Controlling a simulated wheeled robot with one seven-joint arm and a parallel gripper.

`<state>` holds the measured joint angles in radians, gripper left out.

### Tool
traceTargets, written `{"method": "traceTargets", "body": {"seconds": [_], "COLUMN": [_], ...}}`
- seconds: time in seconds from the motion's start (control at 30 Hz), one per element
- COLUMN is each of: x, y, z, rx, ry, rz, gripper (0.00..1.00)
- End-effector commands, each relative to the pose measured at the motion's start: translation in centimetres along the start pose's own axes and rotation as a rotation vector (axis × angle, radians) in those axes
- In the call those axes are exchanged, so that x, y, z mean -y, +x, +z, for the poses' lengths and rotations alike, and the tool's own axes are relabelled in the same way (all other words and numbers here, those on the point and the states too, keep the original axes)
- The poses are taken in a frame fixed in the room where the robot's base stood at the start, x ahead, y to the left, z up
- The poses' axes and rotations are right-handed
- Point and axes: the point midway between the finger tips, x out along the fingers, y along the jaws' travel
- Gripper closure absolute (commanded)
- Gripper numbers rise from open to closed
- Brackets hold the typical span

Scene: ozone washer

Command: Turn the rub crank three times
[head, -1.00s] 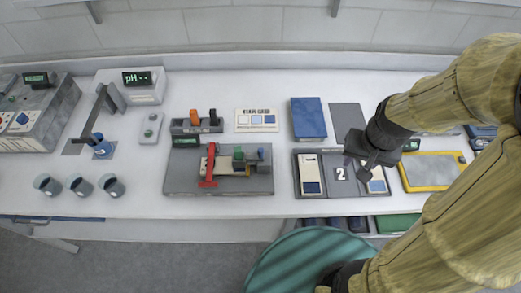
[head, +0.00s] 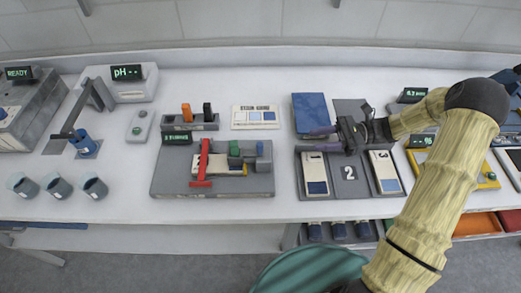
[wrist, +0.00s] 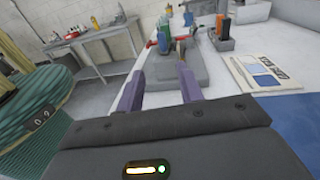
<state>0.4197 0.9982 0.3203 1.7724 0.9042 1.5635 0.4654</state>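The rub station is a grey base (head: 165,180) left of centre in the head view. A red crank-like bar (head: 203,165) stands across it, over a pale strip, with a green block (head: 235,155) and a blue-grey block beside it. In the wrist view the grey base (wrist: 190,78) lies ahead, beyond my fingers, with a red part (wrist: 162,42) at its far side. My gripper (head: 300,141) is open and empty, with two purple fingers pointing left. It is above the numbered card tray, to the right of the station and apart from the crank.
The card tray (head: 350,188) and a blue booklet (head: 309,112) lie near my gripper. An orange and black holder (head: 190,122) and a stain guide card (head: 256,117) stand behind the station. Several cups (head: 58,187) are at left. A strip of bare table separates station and tray.

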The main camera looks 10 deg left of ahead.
Motion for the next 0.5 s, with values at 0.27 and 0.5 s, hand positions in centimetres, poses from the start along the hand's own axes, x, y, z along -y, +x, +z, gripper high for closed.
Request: {"method": "traceTargets", "body": {"seconds": [0.27,0.5], "x": [0.31,0.30], "y": [-0.18,0.51], "z": [0.07,0.15], "rx": [0.031,0.030], "ry": [0.006,0.005], "rz": [-0.008,-0.007], "gripper": [0.63,0.63]}}
